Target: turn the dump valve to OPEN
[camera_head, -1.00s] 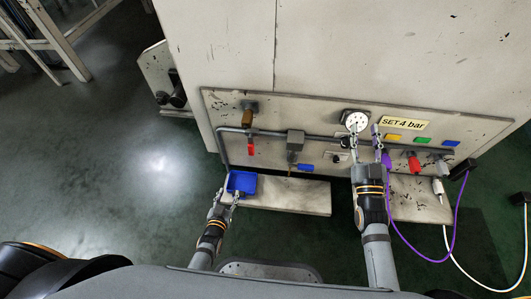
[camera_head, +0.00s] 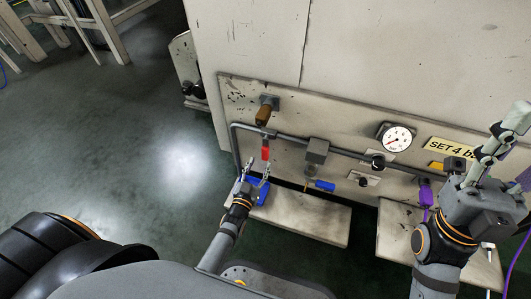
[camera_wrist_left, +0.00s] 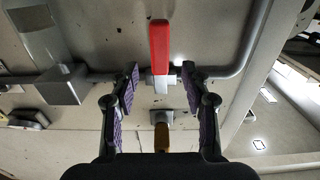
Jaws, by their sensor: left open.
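A red lever handle (camera_head: 265,151) hangs down from the grey pipe on the panel; I read no label on it. In the left wrist view the red lever (camera_wrist_left: 159,45) points up, away from the pipe, with its grey valve body below it. My left gripper (camera_head: 256,170) is open just below and in front of the lever. In the left wrist view its fingers (camera_wrist_left: 160,82) stand on either side of the valve, apart from it. My right gripper (camera_head: 503,148) is raised at the right edge, partly cut off; its jaw state is unclear.
A brown cylinder (camera_head: 267,110) sticks out above the lever. A blue tray (camera_head: 260,195) lies behind my left gripper on the ledge (camera_head: 310,219). A grey filter block (camera_head: 316,151), blue handle (camera_head: 325,185) and gauge (camera_head: 397,138) are to the right.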

